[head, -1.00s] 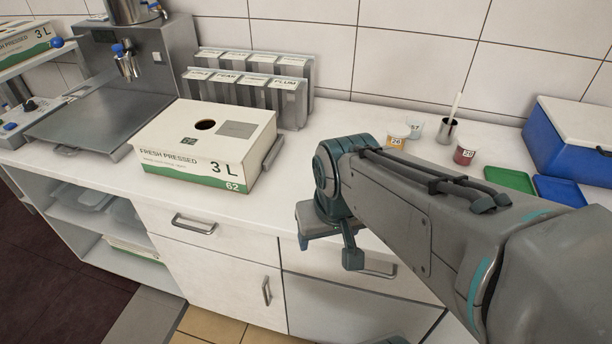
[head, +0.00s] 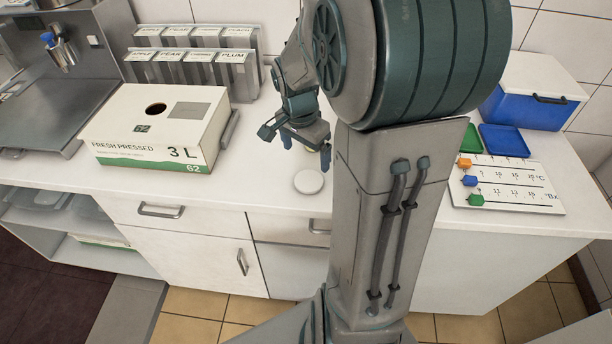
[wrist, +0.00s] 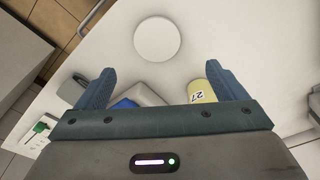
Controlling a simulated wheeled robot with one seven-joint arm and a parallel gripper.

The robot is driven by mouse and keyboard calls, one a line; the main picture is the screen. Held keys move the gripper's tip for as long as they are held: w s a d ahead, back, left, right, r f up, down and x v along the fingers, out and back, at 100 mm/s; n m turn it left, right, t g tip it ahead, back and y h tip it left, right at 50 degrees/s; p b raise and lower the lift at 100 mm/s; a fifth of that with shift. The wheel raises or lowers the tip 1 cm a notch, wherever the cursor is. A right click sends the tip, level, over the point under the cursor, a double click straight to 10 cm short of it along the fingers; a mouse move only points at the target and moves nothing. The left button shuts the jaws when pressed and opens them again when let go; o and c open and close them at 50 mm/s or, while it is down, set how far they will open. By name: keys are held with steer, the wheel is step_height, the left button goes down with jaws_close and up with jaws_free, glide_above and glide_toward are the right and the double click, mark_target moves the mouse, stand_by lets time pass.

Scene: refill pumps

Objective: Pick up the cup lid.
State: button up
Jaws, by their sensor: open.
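The cup lid, a round white disc (head: 309,181), lies flat on the white counter near its front edge. In the wrist view the lid (wrist: 157,40) lies beyond the fingertips, nearly centred between them. My gripper (head: 303,141) hangs above the counter just behind the lid in the head view. In the wrist view my gripper (wrist: 161,80) is open, with nothing between its fingers and apart from the lid. A yellow cup labelled 27 (wrist: 200,92) shows beside the right finger.
A juice carton (head: 155,125) stands to the left, with labelled holders (head: 190,68) behind it. To the right are a blue cooler (head: 530,105), a green and a blue tray (head: 503,140), and a slider board (head: 507,184). My arm hides the counter's middle. Counter around the lid is clear.

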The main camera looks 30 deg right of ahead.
mark_target(309, 180)
step_height(309, 180, down, 4)
steer(key=shift+d+r, duration=0.15)
steer(key=shift+r, duration=0.1)
steer(key=shift+s+d+f, duration=0.1)
steer(key=shift+d+f, duration=0.05)
steer(key=shift+f, duration=2.6)
steer(key=c, duration=1)
